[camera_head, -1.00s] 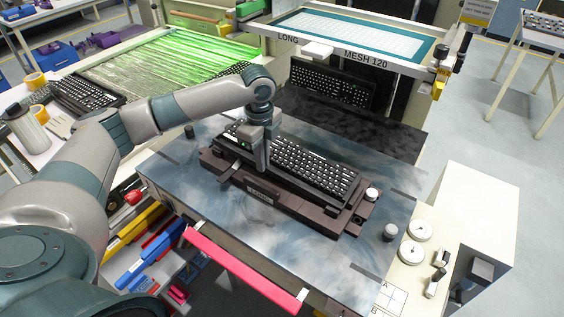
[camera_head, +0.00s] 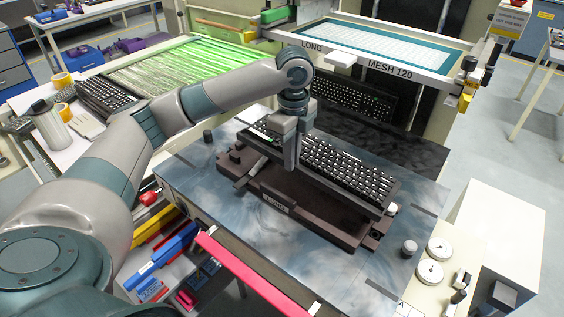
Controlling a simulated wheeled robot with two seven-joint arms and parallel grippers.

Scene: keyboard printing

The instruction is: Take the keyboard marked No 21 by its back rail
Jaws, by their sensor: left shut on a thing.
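A dark keyboard with white-marked keys (camera_head: 345,170) is held slightly above a dark brown fixture (camera_head: 322,227) on the blue-grey plate. My left gripper (camera_head: 288,157) is shut on this keyboard left of its middle, near the long edge that faces me. The fingers hide the exact grip spot. A gap shows between the keyboard's near edge and the fixture. A small label (camera_head: 276,204) is on the fixture's front; I cannot read it. I cannot read a number on the keyboard. My right gripper is not in view.
Another keyboard (camera_head: 103,96) lies at the left beside a green-lit rack (camera_head: 180,68). The plate's front (camera_head: 225,205) is bare.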

